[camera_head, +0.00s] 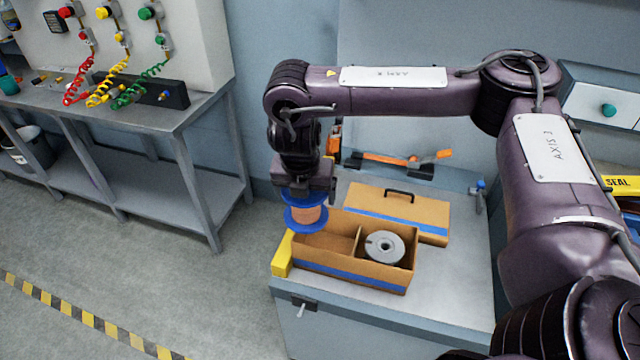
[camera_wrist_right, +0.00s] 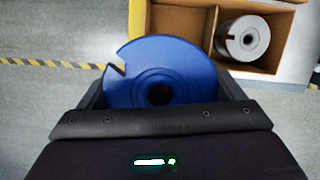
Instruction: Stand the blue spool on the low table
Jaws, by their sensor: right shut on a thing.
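The blue spool (camera_head: 306,215) has blue flanges and a copper-coloured winding. My right gripper (camera_head: 303,190) is shut on it and holds it upright at the left end of an open cardboard box (camera_head: 350,280). In the right wrist view the spool's blue flange (camera_wrist_right: 160,75) fills the space between the fingers (camera_wrist_right: 165,100). I cannot tell how high the spool is above what lies below it. A low table (camera_head: 455,290) with a grey top carries the box. My left gripper is not in view.
A grey spool (camera_head: 385,248) stands in the box's right compartment; the left compartment looks empty. A cardboard lid (camera_head: 425,217) with a black handle lies behind. A yellow block (camera_head: 282,256) is at the table's left edge. A grey workbench (camera_head: 150,115) stands at left.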

